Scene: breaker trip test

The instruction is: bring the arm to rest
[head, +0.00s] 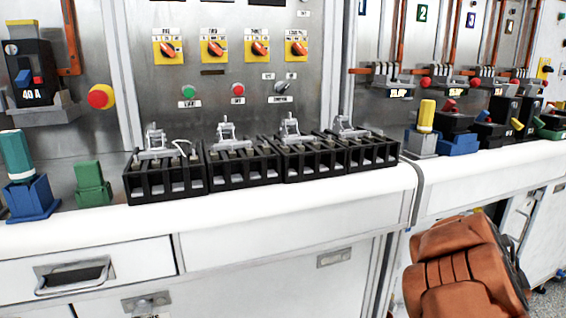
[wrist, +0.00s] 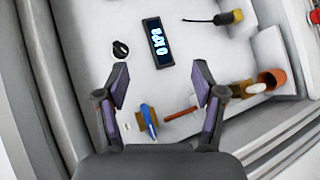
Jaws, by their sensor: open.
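My gripper (wrist: 160,67) is open, with its two dark fingers spread wide and nothing between the pads. It hangs over a pale surface (wrist: 200,55) that carries small items. A black display with lit digits (wrist: 157,42) lies beyond the fingertips. A blue pen-like item (wrist: 148,118) and a small brown block (wrist: 147,126) show below, between the fingers. A brown-orange part of my arm (head: 460,270) shows at the lower right of the head view, in front of the cabinets. The gripper itself is outside the head view.
A white counter (head: 300,200) runs along the panel and carries several black open-topped racks (head: 165,178). Blue (head: 32,197) and green (head: 92,183) blocks stand at left. The wrist view has a black knob (wrist: 120,49), a yellow-ended tool (wrist: 225,18) and an orange cup (wrist: 275,79).

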